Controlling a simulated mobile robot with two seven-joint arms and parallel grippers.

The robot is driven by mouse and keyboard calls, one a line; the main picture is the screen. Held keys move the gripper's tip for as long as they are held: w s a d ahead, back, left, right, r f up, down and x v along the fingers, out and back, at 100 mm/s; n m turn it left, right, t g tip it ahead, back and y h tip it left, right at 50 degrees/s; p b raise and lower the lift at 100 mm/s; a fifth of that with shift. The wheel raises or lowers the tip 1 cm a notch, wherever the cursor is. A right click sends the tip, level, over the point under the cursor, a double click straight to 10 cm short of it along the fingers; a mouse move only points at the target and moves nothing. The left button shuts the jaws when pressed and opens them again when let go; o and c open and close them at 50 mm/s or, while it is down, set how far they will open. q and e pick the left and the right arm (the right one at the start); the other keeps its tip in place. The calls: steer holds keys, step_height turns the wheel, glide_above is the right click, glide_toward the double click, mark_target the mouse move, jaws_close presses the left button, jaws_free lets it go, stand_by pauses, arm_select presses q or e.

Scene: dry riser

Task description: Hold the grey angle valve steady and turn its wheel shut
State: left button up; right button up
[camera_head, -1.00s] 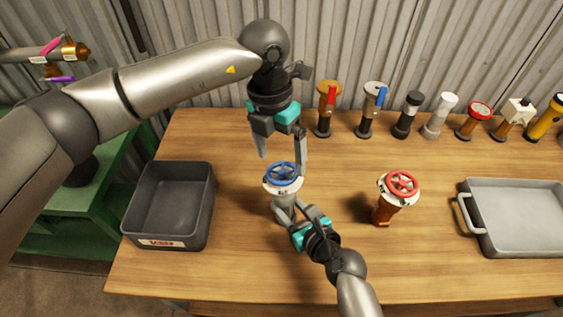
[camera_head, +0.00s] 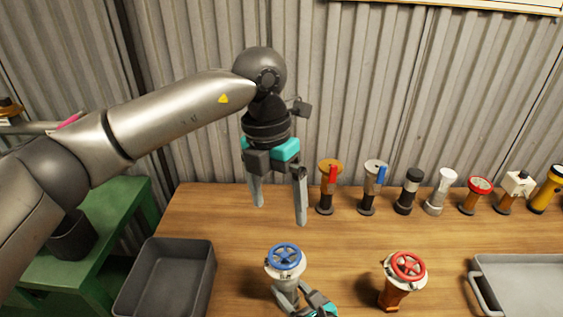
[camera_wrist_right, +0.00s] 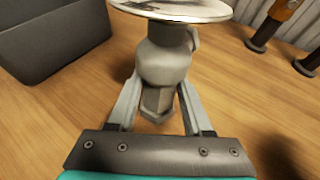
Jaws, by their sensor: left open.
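The grey angle valve (camera_head: 287,270) stands upright on the wooden table, with a blue wheel (camera_head: 285,256) on top. My right gripper (camera_head: 287,297) is shut on the valve's body, low down, from the front. In the right wrist view its two fingers (camera_wrist_right: 158,98) press on either side of the grey valve body (camera_wrist_right: 163,65), and the wheel is only partly in frame. My left gripper (camera_head: 280,213) is open and empty, fingers pointing down. It hangs above and behind the blue wheel, clear of it.
A second valve with a red wheel (camera_head: 407,267) stands to the right. A dark bin (camera_head: 214,265) is at the left and a grey tray (camera_head: 520,262) at the right. Several fittings, such as a red-levered one (camera_head: 330,185), line the back edge near the corrugated wall.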

steer(key=o, duration=0.4)
